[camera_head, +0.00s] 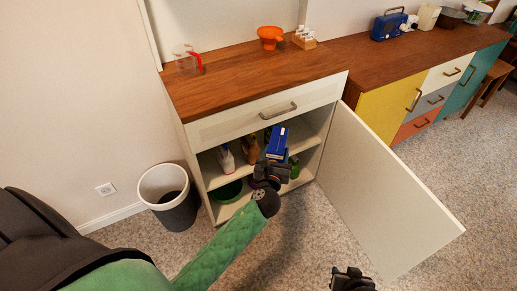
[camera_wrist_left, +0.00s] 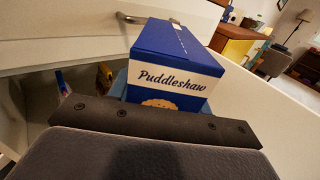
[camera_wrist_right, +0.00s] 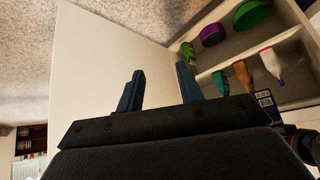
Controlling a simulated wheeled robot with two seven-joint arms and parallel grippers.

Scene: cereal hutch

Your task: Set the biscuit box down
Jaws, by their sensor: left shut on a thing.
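The biscuit box is a blue carton (camera_head: 277,143) with a white label. In the left wrist view the label on the box (camera_wrist_left: 170,75) reads "Puddleshaw". My left gripper (camera_head: 272,172) is shut on the box and holds it at the open front of the hutch cupboard (camera_head: 318,145). The fingers are mostly hidden by the box, and I cannot tell whether it touches a shelf. My right gripper (camera_wrist_right: 160,88) is open and empty; in the head view it shows at the bottom (camera_head: 352,279), low in front of the open door.
The open white door (camera_head: 380,195) stands out on the right. On the shelves are a white bottle (camera_head: 226,158), a brown bottle (camera_head: 250,148), a green bowl (camera_head: 228,190) and a purple bowl (camera_wrist_right: 213,34). A bin (camera_head: 169,197) stands left.

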